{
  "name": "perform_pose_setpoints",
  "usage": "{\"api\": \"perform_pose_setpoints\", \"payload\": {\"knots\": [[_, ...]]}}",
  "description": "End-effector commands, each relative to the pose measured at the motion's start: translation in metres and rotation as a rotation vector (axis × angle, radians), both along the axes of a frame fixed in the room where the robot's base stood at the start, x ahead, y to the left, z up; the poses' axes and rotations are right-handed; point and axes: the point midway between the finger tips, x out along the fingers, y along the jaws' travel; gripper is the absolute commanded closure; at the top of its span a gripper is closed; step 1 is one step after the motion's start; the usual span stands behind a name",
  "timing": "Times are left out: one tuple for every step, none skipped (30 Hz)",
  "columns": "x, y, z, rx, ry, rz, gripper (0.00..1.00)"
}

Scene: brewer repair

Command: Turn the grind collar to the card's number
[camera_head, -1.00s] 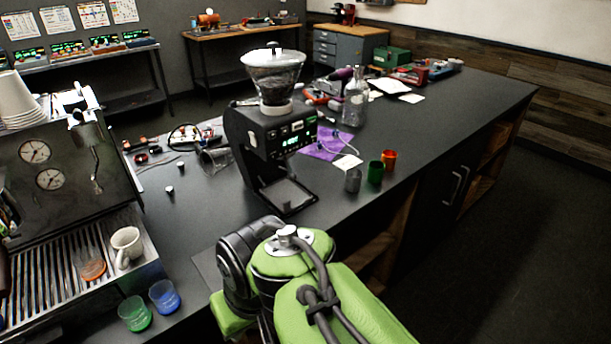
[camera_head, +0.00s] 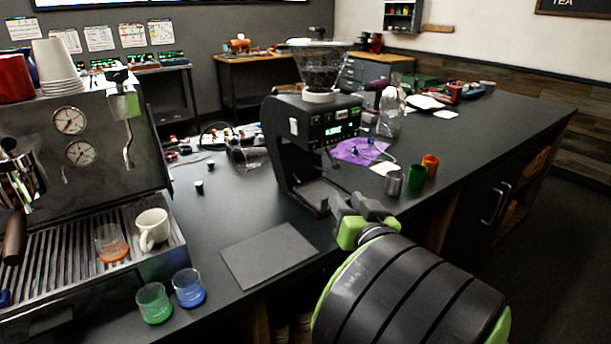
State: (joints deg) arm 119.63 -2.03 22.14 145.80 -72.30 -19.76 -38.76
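The black grinder (camera_head: 290,150) stands on the dark counter, with a lit green display on its front. A clear hopper (camera_head: 320,66) with dark contents sits on top. The pale ring at the hopper's base (camera_head: 319,97) looks like the grind collar; I cannot read any marks on it. A small white card (camera_head: 384,168) lies by the purple cloth; no number is legible. My arm reaches in from the lower right, its far end (camera_head: 364,217) in front of the grinder's base, well below the collar.
A steel cup (camera_head: 394,183), a green cup (camera_head: 416,176) and an orange cup (camera_head: 430,165) stand right of the grinder. A glass bottle (camera_head: 389,112) is behind. The espresso machine (camera_head: 90,150) fills the left. A dark mat (camera_head: 268,254) lies bare in front.

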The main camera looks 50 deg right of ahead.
Motion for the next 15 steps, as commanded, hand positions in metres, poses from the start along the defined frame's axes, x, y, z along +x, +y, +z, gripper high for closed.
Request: {"api": "perform_pose_setpoints", "payload": {"knots": [[-0.009,-0.008,0.002,-0.014,-0.024,-0.036,0.63],[-0.012,-0.01,0.004,-0.021,-0.034,-0.047,0.63],[-0.012,-0.012,0.007,-0.026,-0.04,-0.052,0.63],[-0.012,-0.013,0.009,-0.026,-0.042,-0.053,0.63],[-0.01,-0.014,0.01,-0.025,-0.043,-0.053,0.63],[-0.007,-0.016,0.012,-0.023,-0.043,-0.051,0.63],[-0.005,-0.018,0.013,-0.021,-0.046,-0.049,0.63],[-0.001,-0.02,0.014,-0.02,-0.044,-0.048,0.63],[0.003,-0.023,0.015,-0.018,-0.045,-0.047,0.63],[0.007,-0.024,0.015,-0.018,-0.043,-0.046,0.63],[0.011,-0.026,0.015,-0.018,-0.041,-0.045,0.63],[0.018,-0.032,0.015,-0.019,-0.041,-0.045,0.63],[0.023,-0.035,0.015,-0.019,-0.042,-0.043,0.63],[0.027,-0.038,0.015,-0.019,-0.042,-0.044,0.63],[0.034,-0.042,0.014,-0.021,-0.041,-0.044,0.63]]}}
